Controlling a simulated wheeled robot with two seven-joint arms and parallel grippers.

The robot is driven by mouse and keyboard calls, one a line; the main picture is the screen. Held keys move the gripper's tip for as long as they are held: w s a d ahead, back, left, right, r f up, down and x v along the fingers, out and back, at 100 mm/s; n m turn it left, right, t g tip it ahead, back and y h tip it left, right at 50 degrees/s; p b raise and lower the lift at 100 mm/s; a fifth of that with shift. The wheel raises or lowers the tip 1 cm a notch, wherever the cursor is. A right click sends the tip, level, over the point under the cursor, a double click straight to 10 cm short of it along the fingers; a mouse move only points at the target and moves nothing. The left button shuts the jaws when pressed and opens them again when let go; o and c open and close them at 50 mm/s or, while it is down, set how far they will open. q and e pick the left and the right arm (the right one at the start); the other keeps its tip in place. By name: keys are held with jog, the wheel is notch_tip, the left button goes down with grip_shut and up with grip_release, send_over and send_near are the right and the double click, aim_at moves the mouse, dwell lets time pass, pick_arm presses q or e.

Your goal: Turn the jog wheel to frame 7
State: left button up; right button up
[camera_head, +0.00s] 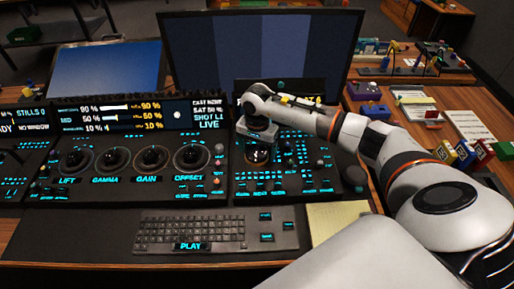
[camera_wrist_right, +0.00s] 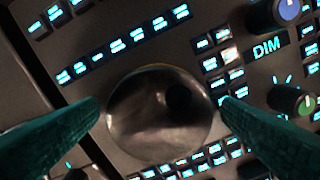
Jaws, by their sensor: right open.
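The jog wheel (camera_head: 257,155) appears to be the shiny round metal piece on the right panel, below my right gripper (camera_head: 257,143). In the right wrist view, this smooth domed wheel (camera_wrist_right: 158,125) fills the middle. The two teal fingers of my right gripper (camera_wrist_right: 160,105) are open, one on each side of it. The fingertips are close to its edges, and I cannot tell whether they touch. A frame number cannot be read; my right arm covers part of the small display (camera_head: 305,87) behind the panel. My left gripper is not in view.
Lit buttons (camera_wrist_right: 222,62) and knobs (camera_wrist_right: 305,102) crowd around the wheel. Several dark trackballs (camera_head: 150,158) sit on the left panel. A keyboard (camera_head: 190,232) and a yellow notepad (camera_head: 335,218) lie in front. A large monitor (camera_head: 220,50) stands behind.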

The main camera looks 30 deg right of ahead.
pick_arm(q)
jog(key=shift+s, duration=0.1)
pick_arm(e)
jog(key=shift+c, duration=0.9)
jog(key=c, duration=0.8)
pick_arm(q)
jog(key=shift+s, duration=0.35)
